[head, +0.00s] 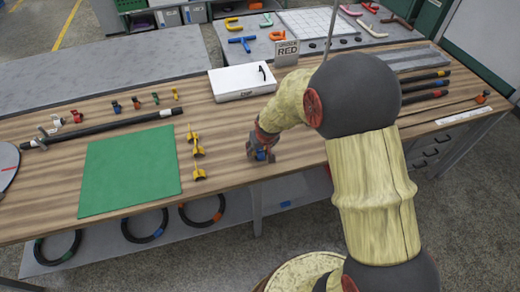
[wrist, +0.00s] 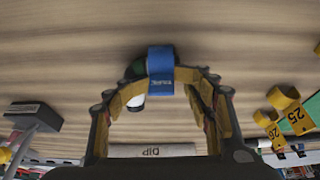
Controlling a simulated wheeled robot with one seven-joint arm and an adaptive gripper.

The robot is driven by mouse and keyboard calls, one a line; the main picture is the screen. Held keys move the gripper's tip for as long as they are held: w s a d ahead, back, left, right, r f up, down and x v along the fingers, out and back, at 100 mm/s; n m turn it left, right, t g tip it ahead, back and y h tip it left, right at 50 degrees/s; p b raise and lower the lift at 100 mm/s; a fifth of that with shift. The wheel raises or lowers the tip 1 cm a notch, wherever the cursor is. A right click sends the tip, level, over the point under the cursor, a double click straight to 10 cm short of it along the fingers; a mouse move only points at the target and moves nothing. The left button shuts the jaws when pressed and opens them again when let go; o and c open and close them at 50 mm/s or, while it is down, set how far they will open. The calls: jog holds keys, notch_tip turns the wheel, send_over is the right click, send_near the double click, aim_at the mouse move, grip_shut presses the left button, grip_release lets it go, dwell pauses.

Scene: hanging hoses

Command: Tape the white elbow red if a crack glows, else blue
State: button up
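My gripper (head: 261,154) is low over the front part of the wooden workbench, right of the yellow clips. In the wrist view its two fingers (wrist: 161,77) arch inward and close on a small blue block (wrist: 160,62) with pale lettering. The blue block also shows in the head view (head: 261,156). I cannot tell whether the white part is the elbow. I see no glowing crack.
Left are yellow clips (head: 197,150), a green mat (head: 130,171) and a black hose (head: 105,127). Coloured elbows lie on the back bench (head: 190,110). Hoses hang below the front edge.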

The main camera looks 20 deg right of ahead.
jog(key=v, duration=1.1)
jog(key=shift+s+r, duration=0.25)
jog(key=shift+r, duration=0.1)
jog(key=shift+c, duration=0.6)
